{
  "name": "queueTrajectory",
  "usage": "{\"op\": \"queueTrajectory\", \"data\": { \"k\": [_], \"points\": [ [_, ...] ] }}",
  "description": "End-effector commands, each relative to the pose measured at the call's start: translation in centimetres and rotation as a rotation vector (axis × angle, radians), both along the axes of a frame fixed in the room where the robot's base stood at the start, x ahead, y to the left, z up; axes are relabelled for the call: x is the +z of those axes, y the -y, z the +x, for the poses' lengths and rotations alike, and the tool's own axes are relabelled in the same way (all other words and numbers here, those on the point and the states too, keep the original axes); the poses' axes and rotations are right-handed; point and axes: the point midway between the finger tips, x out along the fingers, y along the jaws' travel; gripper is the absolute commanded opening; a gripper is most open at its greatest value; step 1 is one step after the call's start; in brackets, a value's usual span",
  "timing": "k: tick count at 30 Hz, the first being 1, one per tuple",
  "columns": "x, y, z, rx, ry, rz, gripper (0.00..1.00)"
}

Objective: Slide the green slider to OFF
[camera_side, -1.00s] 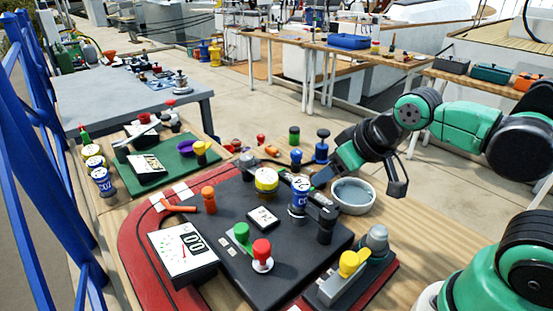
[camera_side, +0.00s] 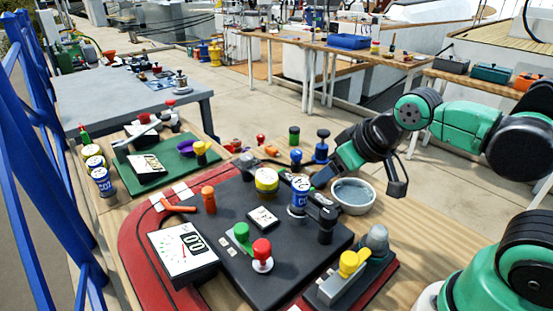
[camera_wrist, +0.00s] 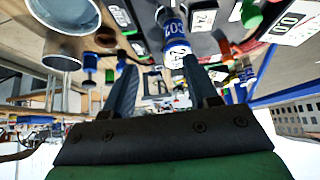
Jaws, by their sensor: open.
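The green slider knob (camera_side: 241,232) stands on the black panel (camera_side: 320,246), left of the red knob (camera_side: 262,250), with small pale labels beside its base. I cannot read the slider's setting. In the wrist view a green knob (camera_wrist: 252,16) shows at the top right, well away from my fingers. My gripper (camera_side: 322,180) is at the panel's far right edge, some way behind and right of the green slider. It is open; in the wrist view its two dark fingers (camera_wrist: 162,82) are spread apart.
A grey bowl (camera_side: 353,195) is right of my gripper. A gauge box (camera_side: 184,252) and yellow-handled lever (camera_side: 351,263) flank the front.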

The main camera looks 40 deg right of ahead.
Motion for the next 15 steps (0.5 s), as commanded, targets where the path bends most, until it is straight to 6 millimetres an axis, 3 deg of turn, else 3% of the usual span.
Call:
{"op": "queueTrajectory", "data": {
  "k": [2, 4, 8, 15],
  "points": [
    [0.0, 0.0, 0.0, 0.0, 0.0, 0.0, 0.53],
    [0.0, 0.0, 0.0, 0.002, -0.001, 0.0, 0.65],
    [0.4, -0.7, 0.5, 0.045, -0.036, -0.013, 0.65],
    [1.0, -5.0, 3.5, 0.308, -0.247, -0.097, 0.65]
  ]
}}
